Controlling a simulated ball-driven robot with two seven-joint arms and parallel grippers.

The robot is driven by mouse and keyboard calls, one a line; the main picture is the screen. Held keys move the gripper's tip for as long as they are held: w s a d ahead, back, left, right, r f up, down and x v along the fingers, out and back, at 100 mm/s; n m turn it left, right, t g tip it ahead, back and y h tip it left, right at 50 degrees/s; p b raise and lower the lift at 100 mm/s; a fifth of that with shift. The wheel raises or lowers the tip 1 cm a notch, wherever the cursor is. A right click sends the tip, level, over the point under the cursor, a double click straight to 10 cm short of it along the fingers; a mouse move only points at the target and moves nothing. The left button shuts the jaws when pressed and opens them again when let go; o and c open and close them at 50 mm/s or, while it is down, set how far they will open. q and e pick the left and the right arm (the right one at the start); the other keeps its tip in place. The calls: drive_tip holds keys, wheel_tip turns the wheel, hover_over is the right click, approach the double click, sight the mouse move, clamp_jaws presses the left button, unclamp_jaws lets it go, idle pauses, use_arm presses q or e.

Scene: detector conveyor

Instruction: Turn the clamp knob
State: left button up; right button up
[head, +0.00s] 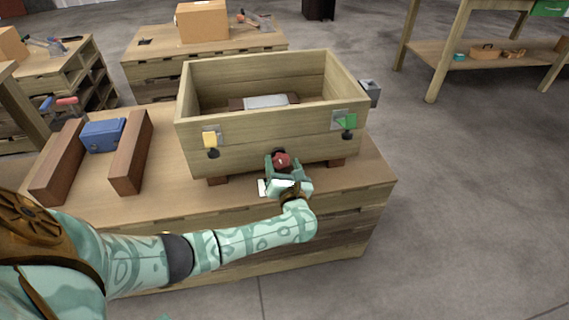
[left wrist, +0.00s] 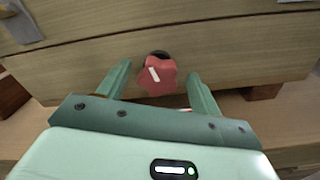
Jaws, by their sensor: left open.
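The clamp knob is a red lobed knob (head: 281,160) with a pale mark, low on the front wall of a wooden box (head: 262,130). In the left wrist view the knob (left wrist: 158,76) sits between the two fingertips, with a dark round base behind it and its pale mark tilted. My left gripper (head: 282,168) is open, one finger on each side of the knob. In the left wrist view a gap shows between the knob and each finger of the gripper (left wrist: 160,82). My right gripper is not in view.
The box stands on wooden feet on a workbench (head: 170,203). A blue block (head: 103,135) lies between two brown boards (head: 131,152) at left. The bench right of the box is narrow.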

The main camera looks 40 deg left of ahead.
use_arm(q)
drive_tip(key=shift+w+a, duration=0.45)
drive_tip(key=shift+a, duration=0.1)
drive_tip(key=c, duration=0.9)
drive_tip(key=shift+c, duration=0.5)
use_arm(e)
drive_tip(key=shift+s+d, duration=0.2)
